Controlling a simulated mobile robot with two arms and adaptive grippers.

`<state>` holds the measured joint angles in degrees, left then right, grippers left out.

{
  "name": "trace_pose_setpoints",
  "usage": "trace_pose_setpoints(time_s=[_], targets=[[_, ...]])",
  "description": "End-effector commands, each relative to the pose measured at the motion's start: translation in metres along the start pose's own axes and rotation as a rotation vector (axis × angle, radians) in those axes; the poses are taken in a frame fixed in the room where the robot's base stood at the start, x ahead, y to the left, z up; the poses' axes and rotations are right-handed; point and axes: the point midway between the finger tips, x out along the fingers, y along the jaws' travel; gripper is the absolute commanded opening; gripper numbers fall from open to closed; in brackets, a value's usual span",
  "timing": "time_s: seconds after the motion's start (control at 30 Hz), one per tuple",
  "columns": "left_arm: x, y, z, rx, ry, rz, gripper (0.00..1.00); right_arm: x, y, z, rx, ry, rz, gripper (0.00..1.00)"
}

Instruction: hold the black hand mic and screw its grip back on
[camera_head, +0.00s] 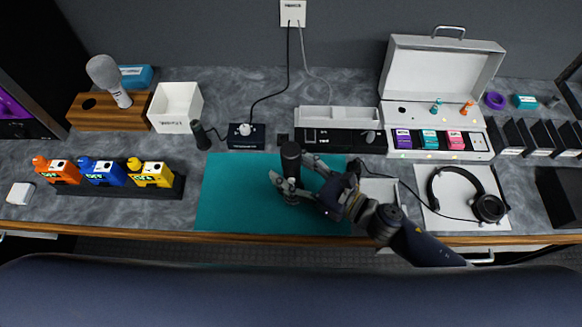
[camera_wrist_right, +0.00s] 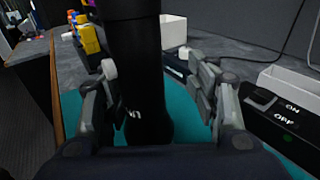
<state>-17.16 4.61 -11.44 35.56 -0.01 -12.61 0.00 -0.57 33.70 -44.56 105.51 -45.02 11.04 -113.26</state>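A black cylinder (camera_head: 291,158), which looks like the black hand mic or a part of it, stands about upright over the teal mat (camera_head: 232,195). My right gripper (camera_head: 296,176) has its fingers on either side of it, and they look spread. In the right wrist view the dark cylinder (camera_wrist_right: 140,85) is between the fingers of my right gripper (camera_wrist_right: 150,75), with a gap at the right finger. Its lower end is partly hidden. A second black piece (camera_head: 201,136) is at the mat's upper left corner; I cannot tell if it is the grip. My left gripper is not in view.
A black box with a cable (camera_head: 246,137) sits behind the mat. A wooden stand (camera_head: 103,111) with a grey mic and a white bin (camera_head: 176,106) are back left. Colored units (camera_head: 102,172) stand left. Headphones (camera_head: 487,207) lie right. The mat's left part is clear.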

Motion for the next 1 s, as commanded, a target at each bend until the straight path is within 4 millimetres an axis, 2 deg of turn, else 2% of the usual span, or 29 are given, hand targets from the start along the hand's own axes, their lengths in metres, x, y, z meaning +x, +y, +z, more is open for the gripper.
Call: trace_pose_setpoints(time_s=[0.37,0.47,0.8,1.0], targets=[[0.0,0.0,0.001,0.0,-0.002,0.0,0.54,-0.006,0.0,-0.001,0.001,0.001,-0.001,0.54],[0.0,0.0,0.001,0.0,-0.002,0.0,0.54,-0.018,0.0,-0.001,0.002,0.002,-0.002,0.54],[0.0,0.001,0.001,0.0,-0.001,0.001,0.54,-0.077,0.001,-0.002,0.005,0.003,-0.001,0.54],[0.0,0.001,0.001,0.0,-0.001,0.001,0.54,-0.104,0.0,-0.001,0.003,0.002,-0.001,0.54]])
